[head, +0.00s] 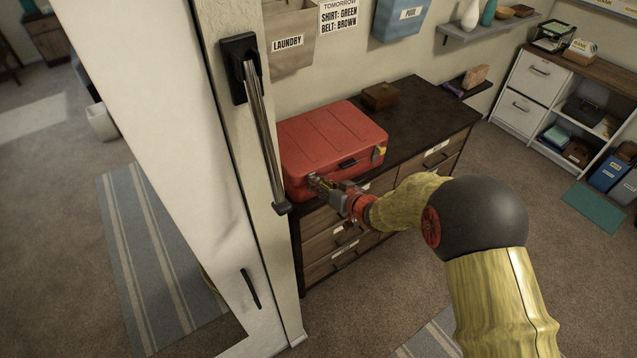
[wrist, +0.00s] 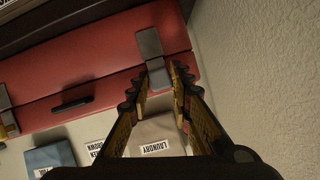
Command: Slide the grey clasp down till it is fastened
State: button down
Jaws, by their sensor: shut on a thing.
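A red case (head: 330,140) with its lid down sits on the dark dresser top. My gripper (head: 318,184) is at the near left end of the case's front. In the wrist view, which is turned upside down, my gripper (wrist: 160,76) has its fingertips on either side of a grey clasp (wrist: 149,44), shut on its end. The clasp lies across the seam between the red lid and body (wrist: 90,55). Whether it is fastened cannot be told. In the head view my gripper hides most of this clasp. A second clasp (head: 378,153) is at the case's other front end.
A black handle (head: 347,163) is on the case front between the clasps. A small brown box (head: 380,96) stands behind the case on the dresser (head: 430,105). A pale door frame with a long metal handle (head: 262,130) stands close on the left.

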jog(key=shift+f, duration=1)
jog(key=c, duration=1.6)
grip_release()
jog(key=v, duration=1.2)
